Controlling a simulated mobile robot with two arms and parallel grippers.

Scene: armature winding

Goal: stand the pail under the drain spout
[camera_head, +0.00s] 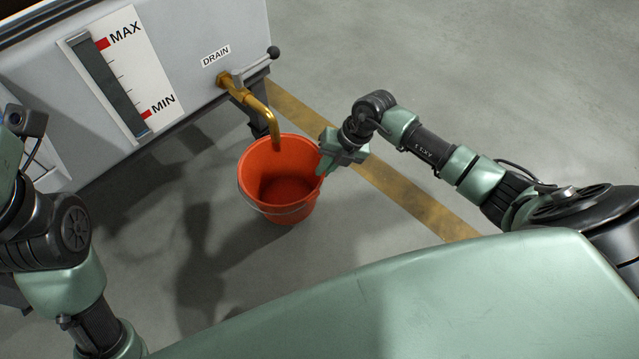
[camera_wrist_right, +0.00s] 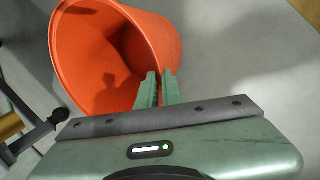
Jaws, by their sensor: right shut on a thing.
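The orange pail (camera_head: 279,205) is upright beneath the brass drain spout (camera_head: 262,108), whose open end shows over the pail's far rim. I cannot tell whether the pail rests on the floor or hangs just above it. It looks empty inside. My right gripper (camera_head: 325,163) is at the pail's right rim. In the right wrist view the pail (camera_wrist_right: 90,60) fills the upper left, and the gripper's fingers (camera_wrist_right: 157,88) are closed on its rim. Part of my left arm shows at the left edge, but its gripper is out of view.
The grey tank (camera_head: 190,40) carries a level gauge (camera_head: 110,85), a DRAIN label (camera_head: 215,56) and a valve lever (camera_head: 255,65) with a black knob. A yellow floor line (camera_head: 410,200) runs past the pail on its right. The floor in front of the pail is clear.

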